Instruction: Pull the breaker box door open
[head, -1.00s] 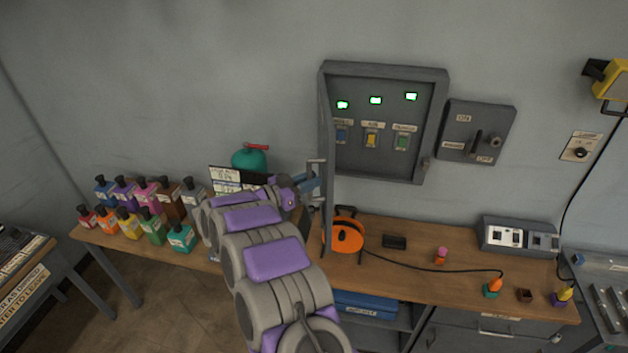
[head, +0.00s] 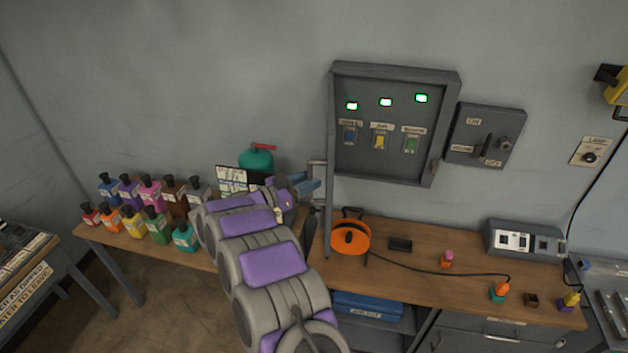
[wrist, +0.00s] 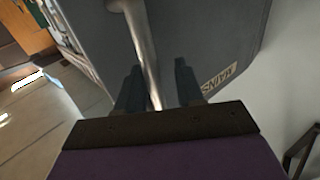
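The grey breaker box (head: 448,130) is on the wall, its inside in plain view with three green lights and several coloured switches. Its door (head: 329,215) stands swung out from the left side, seen nearly edge-on. In the wrist view the door's outer face (wrist: 215,45) fills the top, with a MAINS label. A metal bar handle (wrist: 143,45) runs down between the two dark fingers of my gripper (wrist: 160,88). The fingers stand apart, with a gap between the handle and the right finger. In the head view my gripper (head: 312,182) is at the door's left side, its fingertips partly hidden.
A wooden bench (head: 420,268) below the box holds an orange cable reel (head: 350,238) close under the door. A grey switch box (head: 486,135) is right of the breaker box.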

